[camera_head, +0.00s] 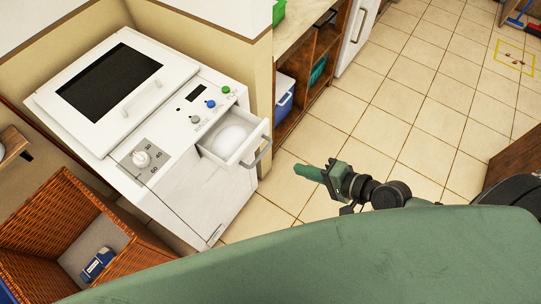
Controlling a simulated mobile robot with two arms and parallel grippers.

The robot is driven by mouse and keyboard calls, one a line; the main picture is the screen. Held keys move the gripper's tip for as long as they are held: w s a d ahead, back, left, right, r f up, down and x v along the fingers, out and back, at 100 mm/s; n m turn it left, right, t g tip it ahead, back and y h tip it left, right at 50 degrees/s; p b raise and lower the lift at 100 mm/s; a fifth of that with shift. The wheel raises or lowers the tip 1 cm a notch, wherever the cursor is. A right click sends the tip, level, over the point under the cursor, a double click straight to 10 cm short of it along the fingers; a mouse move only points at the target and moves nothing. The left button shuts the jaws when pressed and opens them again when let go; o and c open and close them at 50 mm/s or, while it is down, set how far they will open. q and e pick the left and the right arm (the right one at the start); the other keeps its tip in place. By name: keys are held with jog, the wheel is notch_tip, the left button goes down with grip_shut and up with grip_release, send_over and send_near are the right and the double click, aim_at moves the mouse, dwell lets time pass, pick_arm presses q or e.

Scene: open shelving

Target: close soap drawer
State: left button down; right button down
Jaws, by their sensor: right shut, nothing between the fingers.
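The soap drawer (246,152) is pulled out of the front of a white washing machine (190,180), at its upper right. Its grey handle (257,152) is on the drawer's front, and a pale rounded shape shows inside. My right gripper (299,170) is shut and empty, pointing left, to the right of the drawer's handle and apart from it. My left gripper is not in view.
A wicker basket (45,215) with a blue-and-white box (97,263) stands at the lower left. Tiled floor (400,105) to the right is mostly clear. My green body fills the bottom.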

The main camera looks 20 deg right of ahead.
jog(key=p, duration=0.2)
send_near(238, 146)
jog(key=s+d, duration=0.2)
jog(key=shift+s+d, duration=0.25)
jog(key=shift+s, duration=0.1)
jog(key=w+a, duration=0.2)
jog(key=w, duration=0.1)
jog(key=w+a, duration=0.5)
jog(key=w, duration=0.1)
jog(key=shift+w+a+p, duration=0.3)
jog(key=shift+w+p, duration=0.05)
jog(key=shift+w, duration=0.05)
jog(key=shift+a+r, duration=0.1)
jog(key=shift+r, duration=0.1)
